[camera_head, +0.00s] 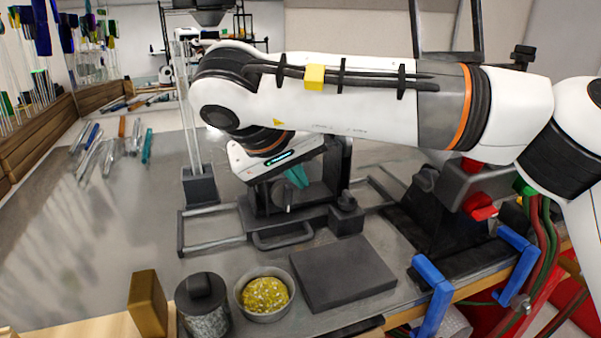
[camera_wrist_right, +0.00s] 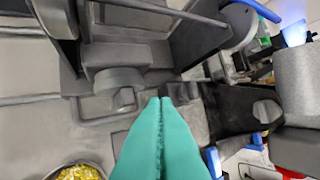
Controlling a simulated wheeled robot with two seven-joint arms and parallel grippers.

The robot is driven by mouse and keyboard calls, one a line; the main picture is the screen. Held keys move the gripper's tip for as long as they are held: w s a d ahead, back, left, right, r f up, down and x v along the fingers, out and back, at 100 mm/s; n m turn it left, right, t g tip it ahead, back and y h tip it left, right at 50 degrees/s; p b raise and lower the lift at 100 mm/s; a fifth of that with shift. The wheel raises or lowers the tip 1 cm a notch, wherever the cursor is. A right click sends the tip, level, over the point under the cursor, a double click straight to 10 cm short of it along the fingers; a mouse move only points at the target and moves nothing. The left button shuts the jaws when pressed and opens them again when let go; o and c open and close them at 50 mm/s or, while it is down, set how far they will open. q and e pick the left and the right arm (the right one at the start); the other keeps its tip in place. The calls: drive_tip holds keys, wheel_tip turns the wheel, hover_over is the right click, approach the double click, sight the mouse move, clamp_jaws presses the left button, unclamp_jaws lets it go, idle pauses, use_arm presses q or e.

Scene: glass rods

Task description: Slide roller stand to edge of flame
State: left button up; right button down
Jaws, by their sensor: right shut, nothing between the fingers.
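The dark grey roller stand (camera_head: 313,217) sits at the middle of the bench on flat metal rails (camera_head: 213,210). It has upright plates, a round knob and a front handle loop, and it also fills the upper left of the right wrist view (camera_wrist_right: 125,55). My right gripper (camera_head: 297,175) reaches down over the stand, with its arm hiding part of it. Its teal fingers are shut together and empty in the right wrist view (camera_wrist_right: 160,103), with the tips near the stand's front. A blue-white glow (camera_wrist_right: 294,34), perhaps the flame, shows at the upper right there. My left gripper is not in view.
A burner block with red knobs (camera_head: 470,188) stands right of the stand.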

sight(343, 193)
drive_tip(key=x, duration=0.6)
drive_tip(key=shift+p, duration=0.3)
drive_tip(key=shift+w+d+f+p, duration=0.15)
drive_tip(key=shift+w+d, duration=0.2)
drive_tip(key=shift+d, duration=0.3)
drive_tip(key=shift+w+d+f+p, duration=0.15)
drive_tip(key=shift+w+d, duration=0.15)
drive_tip(key=shift+d, duration=0.35)
drive_tip(key=shift+w+d+f+p, duration=0.15)
drive_tip(key=shift+w+d, duration=0.2)
drive_tip(key=shift+d, duration=0.3)
drive_tip(key=shift+r, duration=0.15)
drive_tip(key=shift+w+d, duration=0.25)
drive_tip(key=shift+d, duration=0.3)
